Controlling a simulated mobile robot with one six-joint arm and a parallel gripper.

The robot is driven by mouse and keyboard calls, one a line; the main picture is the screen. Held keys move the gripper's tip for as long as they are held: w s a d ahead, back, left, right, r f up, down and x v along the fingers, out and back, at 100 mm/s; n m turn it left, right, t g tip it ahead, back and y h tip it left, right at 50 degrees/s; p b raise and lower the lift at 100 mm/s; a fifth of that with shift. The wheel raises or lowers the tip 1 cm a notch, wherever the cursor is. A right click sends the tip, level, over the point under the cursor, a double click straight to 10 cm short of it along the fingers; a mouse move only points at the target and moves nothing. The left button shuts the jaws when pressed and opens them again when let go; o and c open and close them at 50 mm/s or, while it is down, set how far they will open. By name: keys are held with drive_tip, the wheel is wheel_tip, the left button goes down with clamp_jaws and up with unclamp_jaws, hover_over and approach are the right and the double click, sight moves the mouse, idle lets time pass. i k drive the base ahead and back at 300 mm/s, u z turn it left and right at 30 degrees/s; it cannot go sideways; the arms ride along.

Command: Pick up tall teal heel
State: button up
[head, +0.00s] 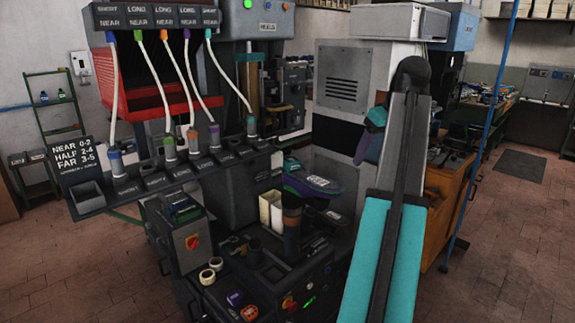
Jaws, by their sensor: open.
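I cannot clearly make out a tall teal heel in the head view. On the dark bench lie small pieces, among them a purple block (235,298) and a brownish block (250,312). A small tray (182,210) on a grey box holds dark and greenish pieces too small to tell apart. My teal and dark grey arm (402,250) rises at the right of centre and hides part of the scene behind it.
A purple and teal shoe (312,182) sits at the machine. A dark cylinder (291,230) and a cream holder (271,211) stand on the bench. Labelled tubes (150,75) feed a slanted rack (170,180). A blue pole (487,130) stands right.

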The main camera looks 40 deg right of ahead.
sight(291, 164)
drive_tip(key=i, duration=0.95)
